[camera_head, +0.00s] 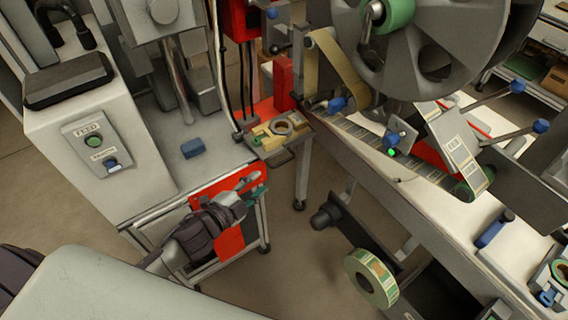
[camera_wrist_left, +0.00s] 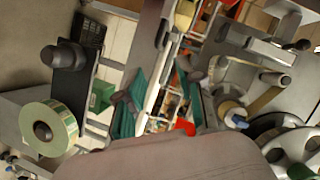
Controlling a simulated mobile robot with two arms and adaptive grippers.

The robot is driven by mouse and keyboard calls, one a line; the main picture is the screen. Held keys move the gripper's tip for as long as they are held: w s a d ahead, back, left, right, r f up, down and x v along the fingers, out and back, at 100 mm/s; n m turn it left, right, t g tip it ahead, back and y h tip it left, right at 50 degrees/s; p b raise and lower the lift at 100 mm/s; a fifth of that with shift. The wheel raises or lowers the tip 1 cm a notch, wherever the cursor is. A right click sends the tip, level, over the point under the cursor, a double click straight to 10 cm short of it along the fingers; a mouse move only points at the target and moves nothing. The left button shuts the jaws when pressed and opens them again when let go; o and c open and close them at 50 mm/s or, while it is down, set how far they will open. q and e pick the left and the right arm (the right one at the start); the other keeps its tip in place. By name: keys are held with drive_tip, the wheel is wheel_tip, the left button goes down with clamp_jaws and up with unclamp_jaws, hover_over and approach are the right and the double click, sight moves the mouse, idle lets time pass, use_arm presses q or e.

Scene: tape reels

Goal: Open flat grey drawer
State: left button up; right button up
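A flat grey drawer-like tray (camera_head: 262,149) juts from the bench edge below the red column in the head view. A dark handle (camera_head: 284,158) shows at its front, and a tape roll (camera_head: 281,127) and yellow pieces lie on it. My left gripper (camera_head: 254,187) is in front of and below it, apart from the handle, over a small cart. In the left wrist view its green-tipped fingers (camera_wrist_left: 162,103) stand apart with nothing held between them. My right gripper is not in view.
A labelling machine with a large grey reel (camera_head: 440,50) fills the right. A label roll (camera_head: 371,279) sits low at the front. Open floor (camera_head: 300,235) lies between cart and machine.

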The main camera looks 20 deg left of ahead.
sight(282, 162)
use_arm(q)
drive_tip(key=x, duration=1.1)
drive_tip(key=shift+w+d+f, duration=0.1)
drive_tip(key=shift+w+f, duration=0.05)
drive_tip(key=shift+w, duration=0.25)
clamp_jaws()
